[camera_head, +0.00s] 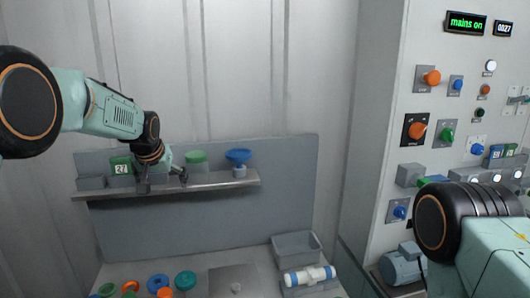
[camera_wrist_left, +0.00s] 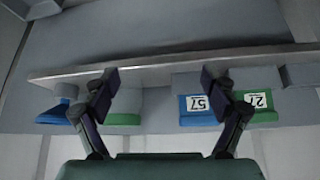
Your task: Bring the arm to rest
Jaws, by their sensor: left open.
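My left arm comes in from the left in the head view. Its gripper (camera_head: 164,182) is open in front of the shelf (camera_head: 215,183), pointing down. In the left wrist view the two fingers of this gripper (camera_wrist_left: 160,78) stand wide apart with nothing between them. That view shows the shelf edge (camera_wrist_left: 150,68) upside down beyond the fingers. My right arm shows at the lower right of the head view; its gripper cannot be seen.
The shelf holds a green block marked 27 (camera_head: 121,167), a blue block marked 57 (camera_wrist_left: 198,106), a green-topped vessel (camera_head: 196,158) and a blue funnel-shaped piece (camera_head: 238,156). Below are coloured rings (camera_head: 158,283), a grey bin (camera_head: 297,247) and a white-blue cylinder (camera_head: 309,275). A control panel (camera_head: 455,115) stands right.

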